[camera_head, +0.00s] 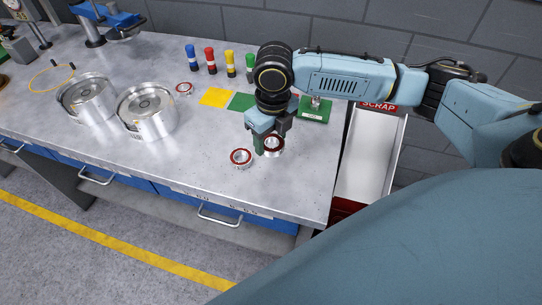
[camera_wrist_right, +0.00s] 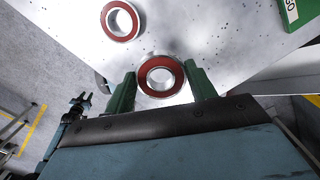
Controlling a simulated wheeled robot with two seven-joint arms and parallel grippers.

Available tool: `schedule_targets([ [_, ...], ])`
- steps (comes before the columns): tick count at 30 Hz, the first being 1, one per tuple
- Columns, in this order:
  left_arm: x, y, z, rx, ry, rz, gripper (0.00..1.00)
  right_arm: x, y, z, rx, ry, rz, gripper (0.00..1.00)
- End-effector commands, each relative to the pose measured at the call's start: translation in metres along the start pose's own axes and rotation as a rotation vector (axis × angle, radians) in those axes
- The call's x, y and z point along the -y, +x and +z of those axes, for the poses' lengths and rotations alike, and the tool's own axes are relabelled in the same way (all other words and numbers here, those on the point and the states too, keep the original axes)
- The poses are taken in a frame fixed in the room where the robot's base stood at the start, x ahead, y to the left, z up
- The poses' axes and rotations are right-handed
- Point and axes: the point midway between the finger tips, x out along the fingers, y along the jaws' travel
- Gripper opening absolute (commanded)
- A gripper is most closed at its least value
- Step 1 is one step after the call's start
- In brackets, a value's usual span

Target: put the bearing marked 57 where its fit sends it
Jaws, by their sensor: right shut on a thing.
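My right gripper (camera_head: 267,148) is shut on a red-sealed bearing (camera_head: 274,145) near the bench's front right. In the right wrist view the held bearing (camera_wrist_right: 160,76) sits between the two green fingers (camera_wrist_right: 163,86). A second red-sealed bearing (camera_head: 242,157) lies just left of it on the bench; it also shows in the right wrist view (camera_wrist_right: 122,20). A third bearing (camera_head: 184,88) lies farther back, left of the yellow mat. No number can be read on any bearing. My left gripper is not in view.
Two metal housings (camera_head: 147,113) stand at left. A yellow mat (camera_head: 214,97) and a green mat (camera_head: 242,101) lie behind the gripper, below several coloured bottles (camera_head: 210,62). A green block (camera_head: 315,112) is at right. A tray marked SCRAP (camera_head: 369,155) stands beyond the bench's right edge.

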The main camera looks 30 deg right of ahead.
Motion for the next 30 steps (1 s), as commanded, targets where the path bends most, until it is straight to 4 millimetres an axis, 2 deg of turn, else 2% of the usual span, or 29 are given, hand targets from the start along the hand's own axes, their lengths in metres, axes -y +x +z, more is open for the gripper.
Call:
schedule_targets([
  [1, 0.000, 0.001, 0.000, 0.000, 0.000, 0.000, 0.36, 0.000, 0.010, -0.001, -0.001, 0.001, 0.001, 0.21],
  [8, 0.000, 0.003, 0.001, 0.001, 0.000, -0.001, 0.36, -0.001, 0.034, -0.002, -0.001, 0.001, 0.001, 0.21],
  [15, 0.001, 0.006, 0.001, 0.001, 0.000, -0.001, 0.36, 0.000, 0.070, -0.003, 0.000, 0.001, 0.000, 0.21],
  [26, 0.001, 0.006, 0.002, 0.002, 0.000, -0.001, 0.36, -0.001, 0.074, -0.003, 0.002, 0.002, 0.000, 0.21],
  [27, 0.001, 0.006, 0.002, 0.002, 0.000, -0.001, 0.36, -0.001, 0.075, -0.004, 0.001, 0.002, 0.000, 0.57],
  [30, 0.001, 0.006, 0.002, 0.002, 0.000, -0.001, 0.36, -0.001, 0.074, -0.004, 0.001, 0.002, 0.000, 0.70],
])
